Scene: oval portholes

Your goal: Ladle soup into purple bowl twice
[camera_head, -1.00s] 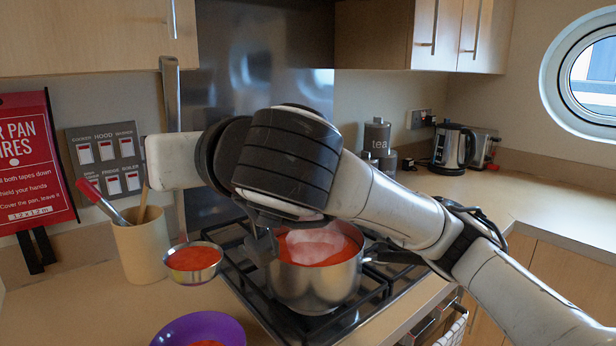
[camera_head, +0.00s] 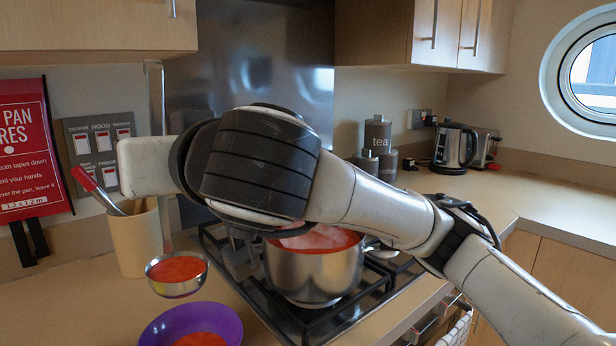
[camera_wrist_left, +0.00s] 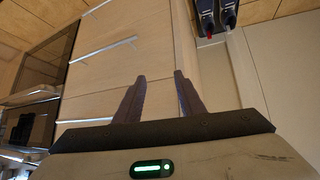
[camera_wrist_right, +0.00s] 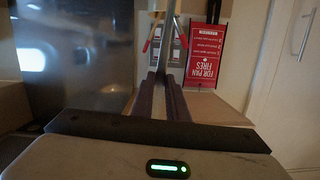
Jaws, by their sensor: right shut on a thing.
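The purple bowl (camera_head: 228,322) stands on the counter at the bottom of the head view, with red soup inside. The ladle's metal cup (camera_head: 178,289), full of red soup, hangs in the air just above and behind the bowl. Its upright handle (camera_wrist_right: 170,30) shows in the right wrist view. My right gripper (camera_wrist_right: 167,80) is shut on this handle; my arm hides part of it in the head view. The steel pot (camera_head: 305,275) of red soup stands on the hob, partly covered by my right arm. My left gripper (camera_wrist_left: 159,82) is open and empty, facing cupboard doors.
A beige utensil pot (camera_head: 137,243) with a red-handled tool stands close behind the ladle cup. A red fire sign (camera_head: 25,150) and a switch panel (camera_head: 97,148) are on the wall. The kettle (camera_head: 454,148) and canisters (camera_head: 377,145) are far back right.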

